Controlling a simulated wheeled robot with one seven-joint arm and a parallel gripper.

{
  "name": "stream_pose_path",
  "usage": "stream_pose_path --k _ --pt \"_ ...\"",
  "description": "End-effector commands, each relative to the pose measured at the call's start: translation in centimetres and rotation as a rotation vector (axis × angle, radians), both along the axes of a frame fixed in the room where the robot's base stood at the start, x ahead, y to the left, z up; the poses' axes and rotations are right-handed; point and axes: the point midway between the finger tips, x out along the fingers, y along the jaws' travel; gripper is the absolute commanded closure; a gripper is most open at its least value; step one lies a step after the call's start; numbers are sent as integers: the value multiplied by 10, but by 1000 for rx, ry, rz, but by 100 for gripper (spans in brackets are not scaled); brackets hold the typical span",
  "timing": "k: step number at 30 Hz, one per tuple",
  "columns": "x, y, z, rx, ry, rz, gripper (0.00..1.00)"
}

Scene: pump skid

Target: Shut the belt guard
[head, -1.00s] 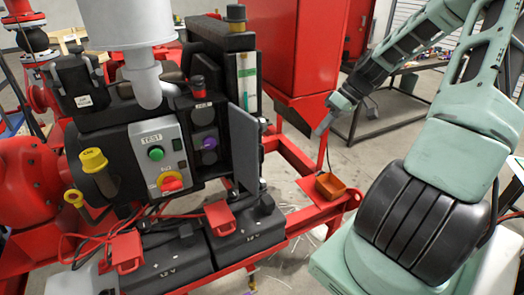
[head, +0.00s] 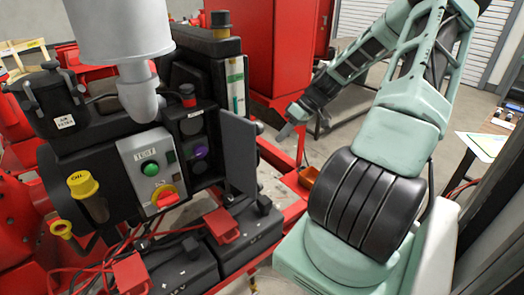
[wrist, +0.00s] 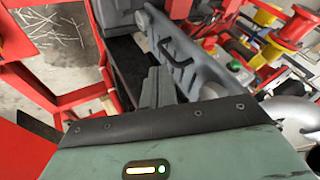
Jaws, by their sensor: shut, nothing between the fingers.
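A flat grey hinged panel (head: 239,158), which I take to be the belt guard, stands swung out from the right side of the dark housing in the head view. The wrist view shows a grey panel (wrist: 187,60) with a black bar handle (wrist: 176,46), apparently its outer face. My gripper (head: 284,136) is shut and empty, to the right of the panel. In the wrist view its fingers (wrist: 157,86) point toward the panel's near part. I cannot tell whether they touch it.
A control box (head: 154,170) with a green button and red switch sits left of the panel. Black batteries (head: 180,262) with red clamps and cables lie below. Red frame rails (head: 278,158) run below my gripper.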

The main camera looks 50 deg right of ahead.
Motion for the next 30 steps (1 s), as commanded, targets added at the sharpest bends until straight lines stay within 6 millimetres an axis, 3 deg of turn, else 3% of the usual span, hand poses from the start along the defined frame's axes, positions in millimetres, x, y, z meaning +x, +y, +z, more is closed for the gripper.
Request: stream_pose_path --k 8,17,30 --pt "23 28 -43 4 1 4 100" --pt "25 62 -43 2 0 1 100" --pt "26 66 -45 -1 -2 -1 100"
